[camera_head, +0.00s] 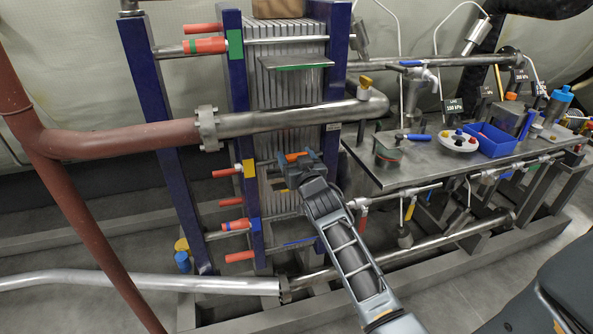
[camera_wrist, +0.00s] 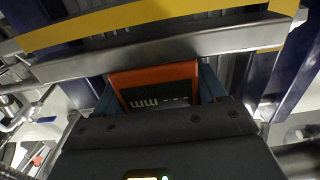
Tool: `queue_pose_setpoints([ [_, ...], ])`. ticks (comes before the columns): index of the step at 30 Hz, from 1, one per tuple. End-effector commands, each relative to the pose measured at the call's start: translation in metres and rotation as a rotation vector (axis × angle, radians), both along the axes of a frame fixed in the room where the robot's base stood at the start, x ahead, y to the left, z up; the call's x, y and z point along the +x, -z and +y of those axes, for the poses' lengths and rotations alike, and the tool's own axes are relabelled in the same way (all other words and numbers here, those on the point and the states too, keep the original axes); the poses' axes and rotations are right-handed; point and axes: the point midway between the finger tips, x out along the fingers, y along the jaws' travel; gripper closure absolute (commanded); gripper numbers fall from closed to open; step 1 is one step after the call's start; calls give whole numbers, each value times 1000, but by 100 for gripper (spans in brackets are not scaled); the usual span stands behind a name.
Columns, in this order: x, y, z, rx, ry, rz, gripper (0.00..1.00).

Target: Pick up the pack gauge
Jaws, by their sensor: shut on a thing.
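The pack gauge (camera_wrist: 155,77) has an orange frame and a dark face with "mm" lettering, upside down in the wrist view. It sits between the two bluish fingers of my gripper (camera_wrist: 158,88), which is shut on it. In the head view the orange edge of the pack gauge (camera_head: 296,156) shows at the tip of my gripper (camera_head: 290,163), in front of the plate pack. Most of the gauge is hidden there by my gripper. I cannot tell whether it touches the metal bar (camera_wrist: 160,47) just beyond it.
The plate pack (camera_head: 290,85) stands between blue uprights (camera_head: 235,100). A thick pipe (camera_head: 270,122) crosses above my gripper. Red-handled rods (camera_head: 226,173) stick out on the left. A steel bench (camera_head: 400,172) with a blue bin (camera_head: 492,142) stands on the right.

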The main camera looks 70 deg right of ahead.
Motion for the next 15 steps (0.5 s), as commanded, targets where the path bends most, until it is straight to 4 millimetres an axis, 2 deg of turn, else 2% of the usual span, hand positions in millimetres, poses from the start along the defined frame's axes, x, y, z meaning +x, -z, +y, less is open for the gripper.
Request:
queue_pose_setpoints([
  [15,-25,0,29,-1,0,0,60],
])
